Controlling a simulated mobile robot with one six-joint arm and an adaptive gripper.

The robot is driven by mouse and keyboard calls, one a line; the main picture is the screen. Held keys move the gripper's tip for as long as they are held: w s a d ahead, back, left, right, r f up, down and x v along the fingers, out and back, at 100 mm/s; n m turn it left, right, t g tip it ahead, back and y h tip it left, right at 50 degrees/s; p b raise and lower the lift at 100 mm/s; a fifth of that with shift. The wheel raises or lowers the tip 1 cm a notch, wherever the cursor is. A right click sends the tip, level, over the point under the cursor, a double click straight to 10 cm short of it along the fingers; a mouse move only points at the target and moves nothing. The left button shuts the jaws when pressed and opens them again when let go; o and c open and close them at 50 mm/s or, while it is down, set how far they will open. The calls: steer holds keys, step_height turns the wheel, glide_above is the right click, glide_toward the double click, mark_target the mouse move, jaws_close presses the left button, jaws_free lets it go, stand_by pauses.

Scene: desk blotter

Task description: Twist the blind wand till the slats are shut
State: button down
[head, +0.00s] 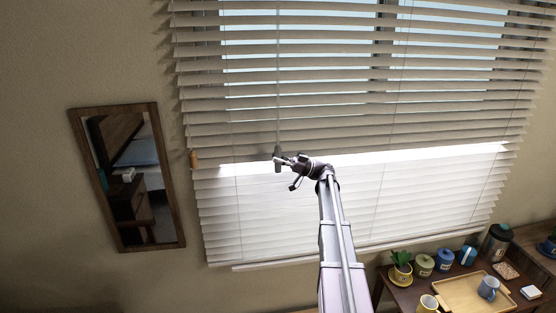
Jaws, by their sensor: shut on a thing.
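The blind (330,120) covers a window in the head view. Its upper slats are tilted with gaps, and bright sky shows between the top ones; lower slats look pale and brightly lit. The wand (278,90) is a thin grey rod hanging in front of the slats, with a thicker grip at its lower end. My gripper (278,161) is at that lower end and shut on the wand. My arm reaches up to it from below. The exact finger contact is too small to make out.
A framed mirror (128,178) hangs on the wall at left. A small wooden tassel (194,160) hangs at the blind's left edge. At lower right, a table holds a potted plant (401,268), several canisters, and a wooden tray (461,293) with a mug (488,287).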

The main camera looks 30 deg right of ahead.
steer(key=shift+w+n+g+y, duration=0.1)
steer(key=shift+n+g+y, duration=0.2)
steer(key=shift+n+g, duration=0.55)
steer(key=shift+g, duration=0.45)
steer(key=shift+c, duration=2.2)
jaws_free()
steer(key=shift+m, duration=0.25)
